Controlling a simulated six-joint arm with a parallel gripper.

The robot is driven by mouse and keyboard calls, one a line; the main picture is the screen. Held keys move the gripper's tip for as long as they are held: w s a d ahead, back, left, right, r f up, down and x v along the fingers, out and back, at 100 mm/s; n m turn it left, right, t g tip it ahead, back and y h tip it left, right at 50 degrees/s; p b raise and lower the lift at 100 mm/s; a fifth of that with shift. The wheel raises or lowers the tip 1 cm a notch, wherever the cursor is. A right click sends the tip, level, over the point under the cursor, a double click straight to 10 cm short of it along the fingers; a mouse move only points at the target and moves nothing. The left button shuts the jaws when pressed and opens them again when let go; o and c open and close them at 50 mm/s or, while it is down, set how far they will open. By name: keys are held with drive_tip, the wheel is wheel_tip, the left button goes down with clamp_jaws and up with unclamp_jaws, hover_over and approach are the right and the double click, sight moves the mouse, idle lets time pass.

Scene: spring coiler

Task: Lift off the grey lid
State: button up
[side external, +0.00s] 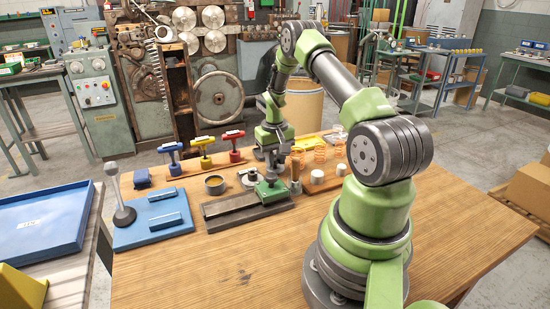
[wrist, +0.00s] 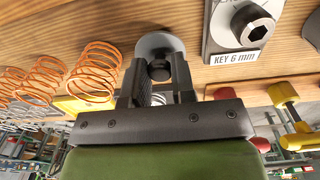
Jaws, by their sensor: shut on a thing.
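My gripper (wrist: 158,75) points down in the wrist view, its two dark fingers closed on the dark knob of a round grey lid (wrist: 150,40). The lid's disc shows just beyond the fingertips, above brown wood. I cannot tell whether it rests on something or hangs free. In the side view my gripper (side external: 271,160) is over the middle of the bench, behind a green block on a dark metal rail (side external: 230,210). The lid is not clear there, and what lies under it is hidden.
Copper springs (wrist: 98,68) stand close on the left in the wrist view; a plate marked KEY 6 mm (wrist: 233,48) is on the right. On the wooden bench (side external: 440,235) are an open round tin (side external: 215,184), a blue plate (side external: 150,218) and red, yellow and blue T-handles. The front right is clear.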

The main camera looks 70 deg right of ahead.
drive_tip(key=shift+f, duration=0.45)
idle(0.3)
drive_tip(key=o, duration=1.1)
drive_tip(key=shift+o, duration=0.2)
drive_tip(key=shift+r, duration=0.1)
drive_tip(key=shift+r, duration=3.9)
